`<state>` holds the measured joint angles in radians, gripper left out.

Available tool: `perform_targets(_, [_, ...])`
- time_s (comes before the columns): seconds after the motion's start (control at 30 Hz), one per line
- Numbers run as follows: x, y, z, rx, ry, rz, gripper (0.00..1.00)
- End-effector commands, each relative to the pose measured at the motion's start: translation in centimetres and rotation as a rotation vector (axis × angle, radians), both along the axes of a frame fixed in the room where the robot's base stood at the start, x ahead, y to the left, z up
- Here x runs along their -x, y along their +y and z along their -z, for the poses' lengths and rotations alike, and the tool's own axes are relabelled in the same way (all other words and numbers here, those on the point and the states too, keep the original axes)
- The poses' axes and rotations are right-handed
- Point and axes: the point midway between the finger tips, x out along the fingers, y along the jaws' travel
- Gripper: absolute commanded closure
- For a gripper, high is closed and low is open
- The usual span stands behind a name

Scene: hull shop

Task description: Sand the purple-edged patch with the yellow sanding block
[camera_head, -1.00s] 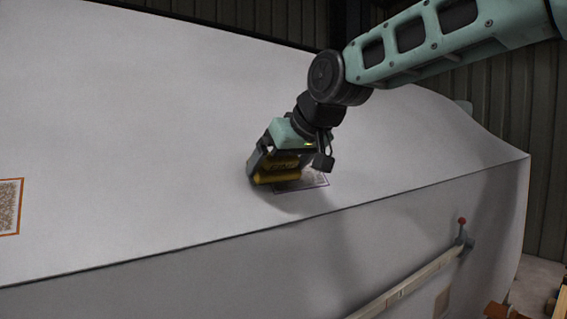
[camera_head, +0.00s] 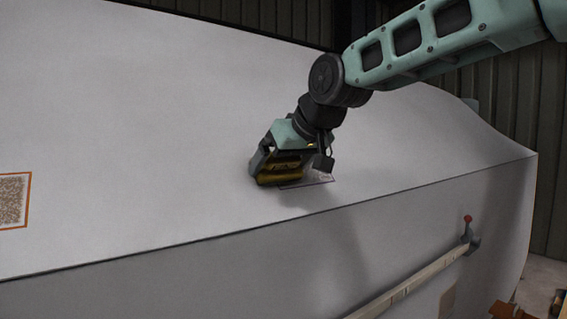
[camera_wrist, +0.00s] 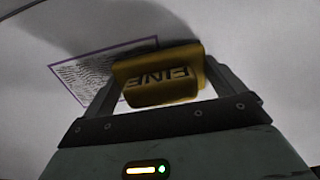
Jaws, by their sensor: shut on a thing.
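The yellow sanding block (camera_head: 281,180) is held in my gripper (camera_head: 280,168), against or very close to the white hull. In the wrist view the block (camera_wrist: 158,77) shows dark lettering reading "FINE" and sits between the two fingers of my gripper (camera_wrist: 160,85). The purple-edged patch (camera_head: 318,178) lies on the hull, partly hidden by the gripper and block. In the wrist view the patch (camera_wrist: 85,75) shows at left, with grey speckled marks inside a purple border, and the block covers its right part.
An orange-edged patch (camera_head: 13,200) with brown speckles is at the far left of the white hull (camera_head: 130,120). Below the hull's edge a pale rail (camera_head: 410,284) runs to a bracket with a red knob (camera_head: 467,219). The hull around the gripper is clear.

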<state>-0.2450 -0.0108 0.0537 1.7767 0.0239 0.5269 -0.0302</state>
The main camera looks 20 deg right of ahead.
Motion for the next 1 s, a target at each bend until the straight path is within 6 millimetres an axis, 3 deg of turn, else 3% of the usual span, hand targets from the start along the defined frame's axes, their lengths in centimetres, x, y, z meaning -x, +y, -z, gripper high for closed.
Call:
perform_targets(0.47, [-0.4, 0.0, 0.3, 0.001, 0.000, 0.001, 0.25])
perform_targets(1.0, [-1.4, -2.9, 0.5, -0.001, 0.000, 0.002, 0.25])
